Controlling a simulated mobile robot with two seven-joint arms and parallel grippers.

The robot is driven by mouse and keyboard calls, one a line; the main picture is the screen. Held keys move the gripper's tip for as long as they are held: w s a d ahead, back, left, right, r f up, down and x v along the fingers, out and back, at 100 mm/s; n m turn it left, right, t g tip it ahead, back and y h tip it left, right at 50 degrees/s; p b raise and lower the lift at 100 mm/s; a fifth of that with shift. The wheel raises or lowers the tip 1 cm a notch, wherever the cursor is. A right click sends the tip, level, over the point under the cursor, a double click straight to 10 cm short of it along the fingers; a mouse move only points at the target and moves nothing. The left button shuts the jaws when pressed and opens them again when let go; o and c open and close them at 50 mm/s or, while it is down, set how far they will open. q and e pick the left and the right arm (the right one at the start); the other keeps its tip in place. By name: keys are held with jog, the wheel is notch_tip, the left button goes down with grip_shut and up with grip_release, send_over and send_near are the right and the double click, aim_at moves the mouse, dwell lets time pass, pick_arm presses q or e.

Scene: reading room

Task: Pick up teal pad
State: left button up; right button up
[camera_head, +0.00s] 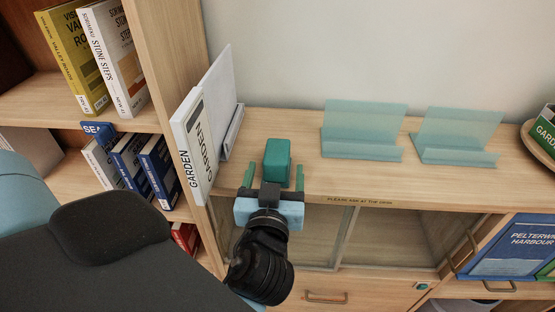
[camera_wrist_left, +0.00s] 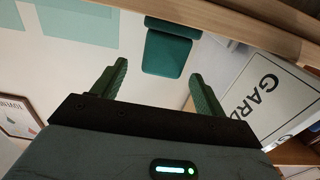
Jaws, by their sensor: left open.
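The teal pad (camera_head: 277,158) is a small dark teal block on the wooden shelf top, near its front edge. In the left wrist view the teal pad (camera_wrist_left: 166,54) shows just beyond and between the fingertips. My left gripper (camera_head: 274,174) is open, with one green finger on each side of the pad's near end in the head view. In the left wrist view the gripper (camera_wrist_left: 159,69) has nothing between its fingers at their bases. Whether the fingers touch the pad cannot be told. My right gripper is not in view.
A white GARDEN book (camera_head: 192,146) stands upright just left of the pad. Two pale teal acrylic stands (camera_head: 363,130) (camera_head: 458,136) are to the right. A bookcase (camera_head: 168,70) rises at left. A round wooden bowl (camera_head: 535,145) sits at far right. Shelf top between is clear.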

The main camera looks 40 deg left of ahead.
aim_at(279, 140)
pick_arm(q)
jog(key=shift+x, duration=1)
jog(key=shift+w+a, duration=0.1)
jog(key=shift+w, duration=0.1)
jog(key=shift+w+a+r+p, duration=0.1)
jog(key=shift+w+a+p, duration=0.1)
jog(key=shift+p, duration=0.15)
jog(key=p+x, duration=0.1)
jog(key=x, duration=0.3)
jog(key=shift+w+a, duration=0.15)
jog(key=shift+w, duration=0.1)
jog(key=shift+c, duration=0.6)
jog(key=c, duration=1)
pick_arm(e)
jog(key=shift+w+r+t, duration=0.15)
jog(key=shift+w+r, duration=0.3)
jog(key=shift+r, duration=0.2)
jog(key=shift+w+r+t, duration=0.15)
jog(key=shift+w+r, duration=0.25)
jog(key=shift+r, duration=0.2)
